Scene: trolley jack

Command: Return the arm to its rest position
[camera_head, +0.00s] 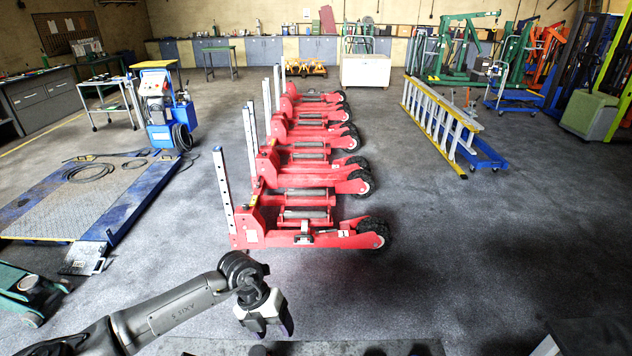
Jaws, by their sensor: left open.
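My left arm comes in from the lower left, and its gripper (272,322) hangs low in front of me, pointing down. It is open, with nothing seen between its fingers. It is apart from the nearest red trolley jack (275,238), which stands on the floor farther ahead. Several red jacks with upright silver posts and black wheels stand in a row going away from me. My right gripper does not show; only a dark shape is at the lower right edge.
A blue-edged lift platform (65,205) lies at the left. A green machine (28,292) stands at the lower left. A yellow-railed ladder (440,120) rests on a blue cart (487,160) at the right. A white crate (366,71) stands at the back.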

